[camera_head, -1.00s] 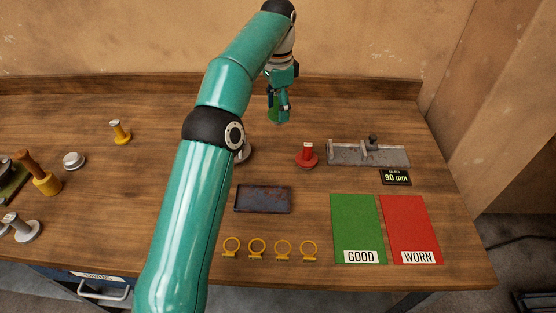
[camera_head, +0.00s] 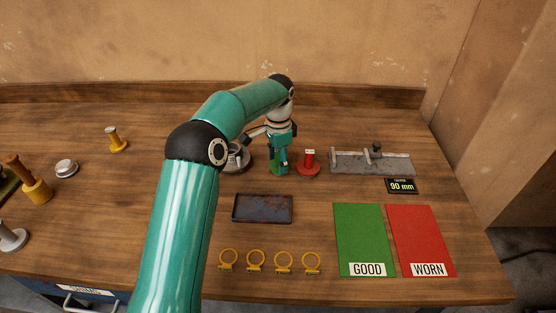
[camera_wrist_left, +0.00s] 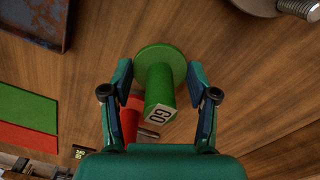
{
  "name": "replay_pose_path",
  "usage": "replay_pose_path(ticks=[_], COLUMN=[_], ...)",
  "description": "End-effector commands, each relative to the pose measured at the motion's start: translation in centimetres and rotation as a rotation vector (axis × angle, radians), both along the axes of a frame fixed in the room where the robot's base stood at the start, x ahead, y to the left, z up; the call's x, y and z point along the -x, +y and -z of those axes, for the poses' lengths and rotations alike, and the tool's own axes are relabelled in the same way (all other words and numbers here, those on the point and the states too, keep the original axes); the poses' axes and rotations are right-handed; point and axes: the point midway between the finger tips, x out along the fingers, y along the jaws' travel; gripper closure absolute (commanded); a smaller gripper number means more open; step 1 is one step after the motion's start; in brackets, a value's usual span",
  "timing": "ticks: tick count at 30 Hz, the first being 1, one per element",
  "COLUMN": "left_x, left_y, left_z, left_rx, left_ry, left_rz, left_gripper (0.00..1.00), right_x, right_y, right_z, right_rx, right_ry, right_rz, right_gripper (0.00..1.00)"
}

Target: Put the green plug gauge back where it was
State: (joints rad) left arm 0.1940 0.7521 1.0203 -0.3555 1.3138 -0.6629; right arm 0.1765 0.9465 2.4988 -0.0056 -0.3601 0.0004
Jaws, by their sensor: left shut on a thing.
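The green plug gauge (camera_wrist_left: 158,82) has a round base, a thick stem and a "GO" label on its end. It is between the fingers of my left gripper (camera_wrist_left: 160,85), which is shut on it. In the head view, my left gripper (camera_head: 279,165) is low over the back middle of the table, just left of the red plug gauge (camera_head: 308,164). The green gauge (camera_head: 274,168) is partly hidden there by the fingers. Its base is at or close to the tabletop; I cannot tell whether it touches. My right gripper is not in view.
A metal part (camera_head: 237,158) stands close left of the gripper, partly behind my arm. A grey fixture (camera_head: 374,163) and "90 mm" sign (camera_head: 401,186) are right. A dark tray (camera_head: 262,209), several yellow rings (camera_head: 255,261), green mat (camera_head: 362,235) and red mat (camera_head: 420,235) lie in front.

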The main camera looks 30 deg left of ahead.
Motion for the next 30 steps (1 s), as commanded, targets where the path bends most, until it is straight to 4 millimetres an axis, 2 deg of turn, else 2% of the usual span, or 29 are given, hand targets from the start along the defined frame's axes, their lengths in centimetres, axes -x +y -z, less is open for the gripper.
replay_pose_path(ticks=[9,10,14,24,30], left_x=[0.0,0.0,0.0,-0.1,-0.2], left_y=[0.0,0.0,-0.1,-0.1,-0.1], left_z=[0.2,0.2,0.2,0.0,-1.7], left_rx=[-0.001,0.000,0.000,-0.001,-0.002], left_ry=[-0.001,0.000,0.000,-0.001,-0.005], left_rz=[0.000,0.001,0.001,0.001,0.001], left_gripper=[0.76,0.38,0.16,0.16,0.16], right_x=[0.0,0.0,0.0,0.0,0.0], right_y=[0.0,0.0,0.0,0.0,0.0], right_z=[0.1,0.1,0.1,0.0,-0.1], right_rx=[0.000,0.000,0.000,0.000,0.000], right_ry=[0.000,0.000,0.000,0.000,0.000], right_rz=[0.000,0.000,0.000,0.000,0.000], right_gripper=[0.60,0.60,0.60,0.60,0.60])
